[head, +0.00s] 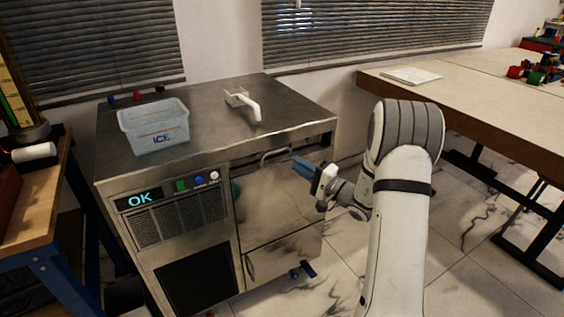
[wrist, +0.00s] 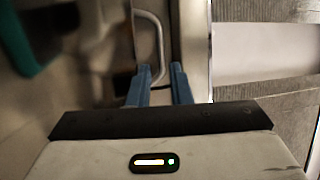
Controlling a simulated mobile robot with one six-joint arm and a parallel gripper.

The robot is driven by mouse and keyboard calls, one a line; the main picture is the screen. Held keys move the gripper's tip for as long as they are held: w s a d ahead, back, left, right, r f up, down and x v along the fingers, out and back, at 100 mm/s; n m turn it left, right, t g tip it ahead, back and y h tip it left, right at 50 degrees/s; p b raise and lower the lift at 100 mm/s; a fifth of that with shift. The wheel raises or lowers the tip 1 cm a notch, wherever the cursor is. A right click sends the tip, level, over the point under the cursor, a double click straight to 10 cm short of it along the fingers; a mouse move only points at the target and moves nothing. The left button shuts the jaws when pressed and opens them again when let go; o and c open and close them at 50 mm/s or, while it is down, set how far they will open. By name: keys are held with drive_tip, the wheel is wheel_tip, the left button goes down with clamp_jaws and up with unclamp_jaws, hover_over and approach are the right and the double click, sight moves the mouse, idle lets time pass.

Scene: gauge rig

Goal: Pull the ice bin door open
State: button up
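The ice bin door (head: 275,205) is a worn steel panel on the right half of the machine's front. It looks shut in the head view. Its bar handle (head: 275,153) runs along the top and also shows as a curved metal bar in the wrist view (wrist: 159,45). My gripper (head: 297,163) has blue fingers and is in front of the door's upper right. In the wrist view the fingers (wrist: 159,80) stand apart with a gap. The handle's near end appears between or just beyond the fingertips; I cannot tell the depth or any contact.
The ice machine's top (head: 205,125) holds a clear ICE tub (head: 155,127) and a white scoop (head: 245,104). A display reading OK (head: 139,198) is on its front left. A long table (head: 470,115) stands right, a wooden bench (head: 35,205) left. Tiled floor lies in front.

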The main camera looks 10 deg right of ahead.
sight(282, 163)
drive_tip(key=x, duration=0.7)
drive_tip(key=shift+a+b, duration=0.15)
drive_tip(key=shift+b, duration=0.15)
drive_tip(key=shift+c, duration=0.2)
clamp_jaws()
